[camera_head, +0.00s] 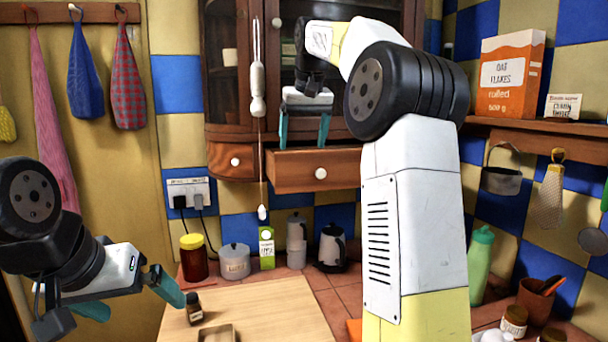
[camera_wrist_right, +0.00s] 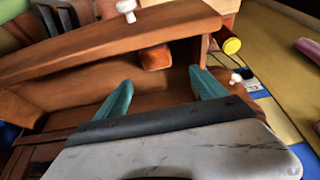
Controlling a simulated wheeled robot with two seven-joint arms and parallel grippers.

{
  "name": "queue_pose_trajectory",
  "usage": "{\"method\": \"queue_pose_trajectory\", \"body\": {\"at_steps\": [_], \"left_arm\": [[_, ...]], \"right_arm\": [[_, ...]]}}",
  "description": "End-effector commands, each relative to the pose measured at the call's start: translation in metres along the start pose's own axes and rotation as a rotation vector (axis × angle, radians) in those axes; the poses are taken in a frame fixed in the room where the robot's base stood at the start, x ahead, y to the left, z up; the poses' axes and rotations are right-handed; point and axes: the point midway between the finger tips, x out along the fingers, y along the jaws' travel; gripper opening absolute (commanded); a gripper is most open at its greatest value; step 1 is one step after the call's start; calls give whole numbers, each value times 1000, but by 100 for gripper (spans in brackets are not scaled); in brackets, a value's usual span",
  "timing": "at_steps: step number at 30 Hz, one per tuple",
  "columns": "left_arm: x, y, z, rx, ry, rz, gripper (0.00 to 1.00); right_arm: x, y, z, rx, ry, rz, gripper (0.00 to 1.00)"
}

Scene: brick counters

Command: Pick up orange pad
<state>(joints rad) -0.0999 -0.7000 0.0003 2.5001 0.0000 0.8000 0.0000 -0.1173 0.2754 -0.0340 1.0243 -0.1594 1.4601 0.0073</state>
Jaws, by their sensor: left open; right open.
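In the right wrist view a small orange-brown block (camera_wrist_right: 155,57) lies inside an open wooden drawer (camera_wrist_right: 75,90), against its front; I cannot tell if it is the orange pad. In the head view an orange patch (camera_head: 354,328) shows on the counter, mostly hidden behind my right arm. My right gripper (camera_head: 304,133) is open and empty above the open drawer (camera_head: 290,172), and its fingers (camera_wrist_right: 163,88) point down into the drawer, with the block beyond them. My left gripper (camera_head: 135,300) is open and empty, low at the left beside the wooden board.
A wooden board (camera_head: 265,300) on the counter carries a small dark bottle (camera_head: 194,307). A hanging cord (camera_head: 258,110) is left of the drawer.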

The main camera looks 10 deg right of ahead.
Motion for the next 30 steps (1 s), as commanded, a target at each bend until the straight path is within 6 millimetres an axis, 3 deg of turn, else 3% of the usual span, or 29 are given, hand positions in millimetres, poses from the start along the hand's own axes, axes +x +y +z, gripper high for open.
{"method": "queue_pose_trajectory", "body": {"at_steps": [11, 19, 28, 30], "left_arm": [[0, 0, 0, 0, 0, 0, 100], [0, 0, 0, 0, 0, 0, 100], [0, 0, 0, 0, 0, 0, 100], [0, 0, 0, 0, 0, 0, 100]], "right_arm": [[34, 1, 5, 0, -2, 0, 82], [72, 2, 12, 0, -1, 0, 82], [78, 2, 11, 0, 1, 0, 82], [78, 2, 11, 0, 1, 0, 72]]}}
